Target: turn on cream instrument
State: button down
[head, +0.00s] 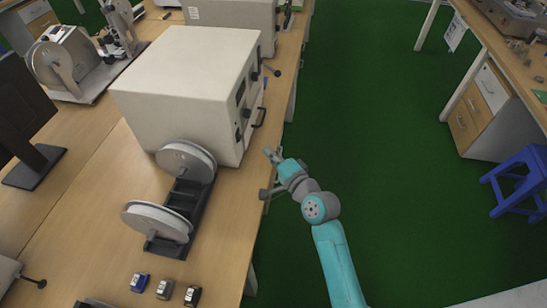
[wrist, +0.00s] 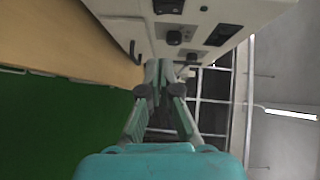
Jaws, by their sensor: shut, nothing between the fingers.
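The cream instrument (head: 185,85) is a large box on the wooden bench, with its control panel facing the aisle on the right. In the wrist view its panel (wrist: 205,15) fills the top, with a black knob (wrist: 174,38), dark displays and a black handle (wrist: 135,52). My gripper (head: 269,152) is just off the bench edge, near the panel's lower front corner in the head view. In the wrist view my gripper (wrist: 158,68) is shut and empty, its tips just below the black knob. I cannot tell whether the tips touch the panel.
A double-reel stand (head: 180,200) is beside the instrument on the bench (head: 225,215). Several small blocks (head: 165,289) lie in front of it. A dark monitor (head: 20,110) stands at the left. The green aisle floor (head: 370,130) is clear; a blue stool (head: 520,180) stands right.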

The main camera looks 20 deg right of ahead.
aim_at(239, 135)
jog(key=w+a+f, duration=0.1)
jog(key=w+a, duration=0.3)
jog(key=w, duration=0.3)
jog(key=shift+w, duration=0.25)
jog(key=shift+a, duration=0.15)
jog(key=shift+f, duration=0.1)
